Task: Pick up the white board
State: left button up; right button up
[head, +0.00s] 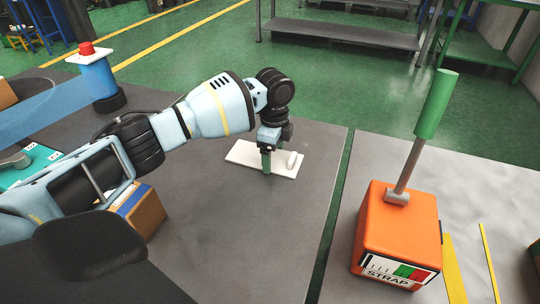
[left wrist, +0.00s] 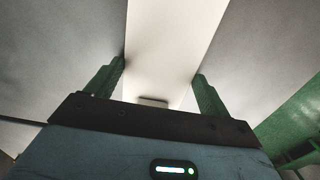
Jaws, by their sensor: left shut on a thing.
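The white board (head: 244,154) lies flat, as far as I can tell, on the dark grey table, with a small white upright piece (head: 291,160) near its right end. My left gripper (head: 267,162) points down over the board's middle and is shut on it. In the left wrist view the board (left wrist: 175,45) runs between the two green fingers of the left gripper (left wrist: 160,85), one at each long edge. Whether the board is clear of the table cannot be told. My right gripper is not in view.
An orange box (head: 385,235) with a green-handled rod stands on the right table, across a narrow gap. A blue cylinder (head: 97,80) with a red top stands at the back left. A cardboard box (head: 143,212) is under my left arm. The table in front of the board is clear.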

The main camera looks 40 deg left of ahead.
aim_at(274, 159)
pick_arm(q)
jog(key=shift+r, duration=0.1)
jog(key=shift+r, duration=0.55)
notch_tip(274, 159, up, 2)
jog(key=shift+r+p, duration=0.1)
jog(key=shift+p, duration=0.25)
jog(key=s+d, duration=0.2)
jog(key=d, duration=0.2)
jog(key=s+d+r+p, duration=0.1)
jog(key=s+d, duration=0.2)
jog(key=d, duration=0.2)
jog(key=s+d, duration=0.2)
jog(key=d, duration=0.3)
jog(key=shift+s+d+r+p, duration=0.1)
jog(key=shift+s+r+p, duration=0.15)
jog(key=shift+p, duration=0.1)
jog(key=shift+r, duration=0.1)
jog(key=n, duration=0.1)
jog(key=s+r+n, duration=0.1)
jog(key=shift+s+a+r+n, duration=0.1)
jog(key=shift+a+n, duration=0.2)
jog(key=shift+n, duration=0.1)
jog(key=s+a+r+n, duration=0.2)
jog(key=s+n, duration=0.5)
jog(key=n, duration=0.5)
jog(key=shift+s+a+r, duration=0.15)
jog(key=shift+s+r, duration=0.2)
jog(key=shift+r, duration=0.5)
